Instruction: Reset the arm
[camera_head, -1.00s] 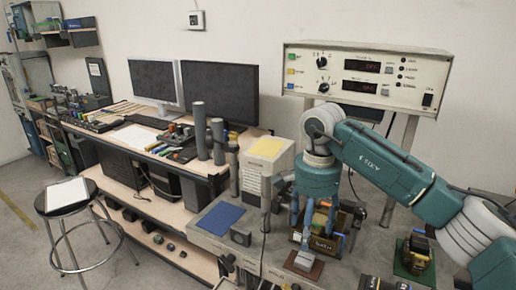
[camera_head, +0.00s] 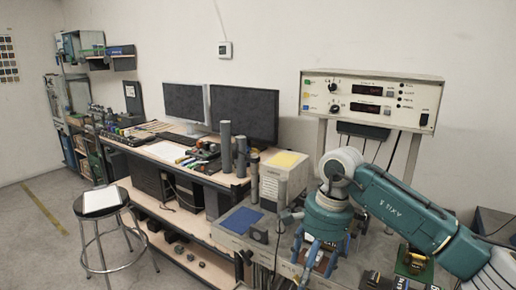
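My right arm (camera_head: 395,210) comes in from the right, teal with pale joints, and bends down over the grey bench. Its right gripper (camera_head: 322,258) points downward with its blue fingers spread, and I see nothing held between them. The fingers partly cover small items on the bench, so contact with them cannot be told. My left gripper is not in view.
A white instrument box (camera_head: 370,100) stands on posts behind my arm. A stool (camera_head: 101,201) stands on open floor at left.

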